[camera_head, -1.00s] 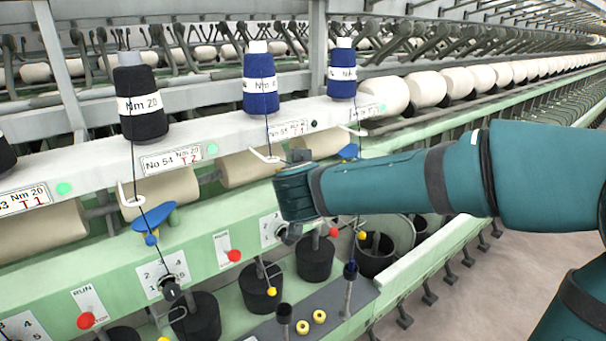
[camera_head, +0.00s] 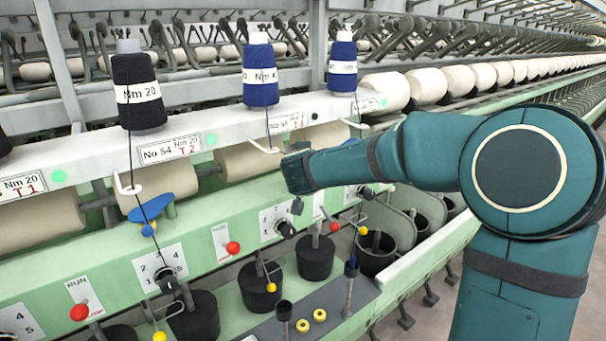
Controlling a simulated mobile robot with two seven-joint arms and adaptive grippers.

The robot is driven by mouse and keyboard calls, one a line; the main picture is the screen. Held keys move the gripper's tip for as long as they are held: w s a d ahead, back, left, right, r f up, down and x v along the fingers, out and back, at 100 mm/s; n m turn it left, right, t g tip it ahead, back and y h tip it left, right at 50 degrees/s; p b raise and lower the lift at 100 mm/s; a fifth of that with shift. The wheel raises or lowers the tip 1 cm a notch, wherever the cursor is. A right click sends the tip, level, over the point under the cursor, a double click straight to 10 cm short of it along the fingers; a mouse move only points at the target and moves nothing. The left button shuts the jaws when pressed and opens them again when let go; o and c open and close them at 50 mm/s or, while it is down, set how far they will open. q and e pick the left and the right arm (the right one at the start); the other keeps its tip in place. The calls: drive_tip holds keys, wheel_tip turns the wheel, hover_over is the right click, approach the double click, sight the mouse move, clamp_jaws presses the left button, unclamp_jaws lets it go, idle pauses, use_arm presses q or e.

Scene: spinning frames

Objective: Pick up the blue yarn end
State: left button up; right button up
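Two blue bobbins stand on the white rail, a near one (camera_head: 260,76) and a farther one (camera_head: 342,66). A thin dark-looking yarn (camera_head: 267,125) runs down from the near blue bobbin to a white hook (camera_head: 264,147). I cannot make out a loose yarn end; my arm covers the area just right of and below the hook. My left gripper is not in view.
A black bobbin (camera_head: 138,88) stands at the left. A green panel with a red knob (camera_head: 233,248) and dials lies below my wrist. Black cans (camera_head: 316,258) stand beneath it. A grey tray (camera_head: 310,309) holds yellow rings. Open floor lies at the lower right.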

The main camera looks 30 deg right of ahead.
drive_tip(key=shift+c, duration=0.4)
drive_tip(key=c, duration=0.8)
